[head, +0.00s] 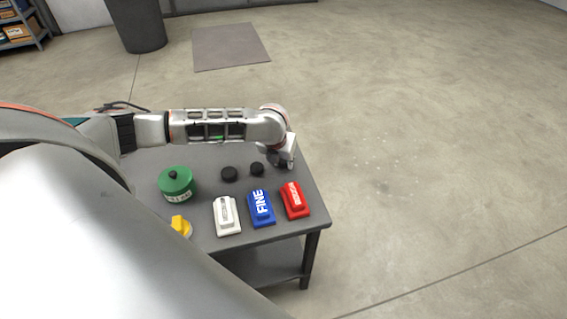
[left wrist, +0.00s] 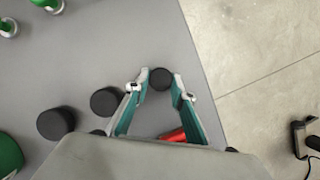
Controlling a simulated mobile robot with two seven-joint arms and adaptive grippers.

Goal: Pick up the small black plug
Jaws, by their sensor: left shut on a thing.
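The small black plug (left wrist: 160,78) is a round disc between the fingertips of my left gripper (left wrist: 160,88) in the left wrist view. The fingers are shut on its sides, over the grey table. In the head view my left gripper (head: 286,162) points down near the table's right edge and hides this plug. Two larger black plugs stand on the table to its left: a middle one (head: 257,169) and a bigger one (head: 229,174). They also show in the left wrist view, the middle one (left wrist: 106,101) nearer the fingers. My right gripper is not in view.
On the grey table (head: 248,242), a red block (head: 294,200), a blue block (head: 261,208) and a white block (head: 227,215) stand along the front. A green lidded container (head: 175,183) and a yellow-topped thing (head: 181,226) are at the left. Open floor lies right of the table.

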